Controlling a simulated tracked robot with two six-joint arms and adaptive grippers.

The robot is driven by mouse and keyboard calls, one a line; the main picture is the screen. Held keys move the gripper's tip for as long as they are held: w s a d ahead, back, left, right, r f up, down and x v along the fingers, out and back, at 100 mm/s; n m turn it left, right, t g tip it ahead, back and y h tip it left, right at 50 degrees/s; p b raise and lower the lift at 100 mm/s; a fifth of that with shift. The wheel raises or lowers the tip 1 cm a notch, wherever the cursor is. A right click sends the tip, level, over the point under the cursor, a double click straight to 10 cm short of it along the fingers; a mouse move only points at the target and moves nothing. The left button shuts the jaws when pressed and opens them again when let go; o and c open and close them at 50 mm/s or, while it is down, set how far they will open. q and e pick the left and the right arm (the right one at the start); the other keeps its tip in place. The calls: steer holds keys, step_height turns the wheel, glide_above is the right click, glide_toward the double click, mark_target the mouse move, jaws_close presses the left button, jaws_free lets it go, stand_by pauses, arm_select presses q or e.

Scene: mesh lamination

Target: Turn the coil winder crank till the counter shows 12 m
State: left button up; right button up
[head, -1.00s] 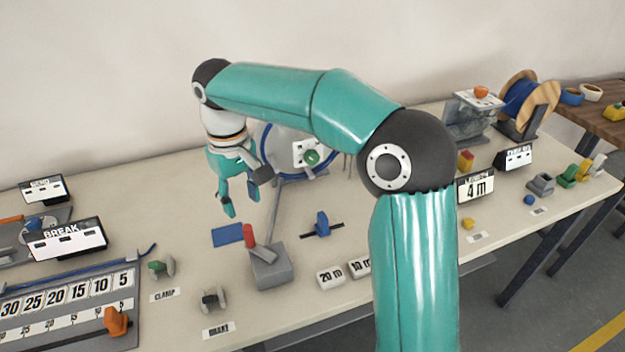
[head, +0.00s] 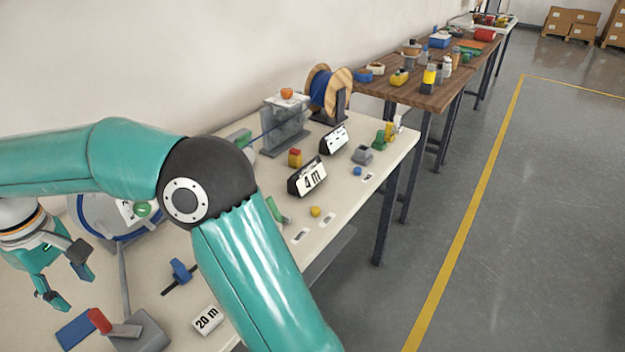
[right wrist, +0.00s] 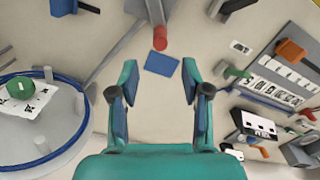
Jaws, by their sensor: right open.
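The coil winder drum (head: 108,222) is a pale disc with blue cable round its rim and a green knob. The red handle also shows at the top of the right wrist view (right wrist: 160,38). The counter (head: 307,177) reads 4 m. My right gripper (head: 72,287) is open and empty above the table, beyond the crank and apart from it. In the right wrist view its fingers (right wrist: 159,78) are spread, with the handle ahead of them. My left gripper is not in view.
A blue flat pad (head: 76,329) lies beside the crank. A blue clamp (head: 181,271) and a 20 m block (head: 207,319) stand to its right. A cable spool (head: 329,89) stands at the far end. My right arm hides part of the table.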

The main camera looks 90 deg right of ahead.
mark_target(91, 309)
stand_by(0.3)
steer(key=n, duration=0.3)
steer(key=shift+s+n, duration=0.2)
steer(key=shift+n, duration=0.1)
steer(key=n, duration=0.3)
steer(key=r+n, duration=0.1)
steer(key=n, duration=0.1)
steer(key=shift+s+d+r, duration=0.1)
steer(key=shift+s+d, duration=0.1)
steer(key=shift+d, duration=0.05)
step_height(91, 309, up, 5)
steer(key=n, duration=1)
steer(key=f, duration=0.5)
steer(key=f+b, duration=0.1)
steer(key=f, duration=0.5)
steer(key=f+b, duration=0.1)
steer(key=f, duration=0.4)
steer(key=shift+w+a+f, duration=0.25)
steer(key=shift+w+f, duration=0.05)
steer(key=shift+w, duration=0.1)
jaws_close()
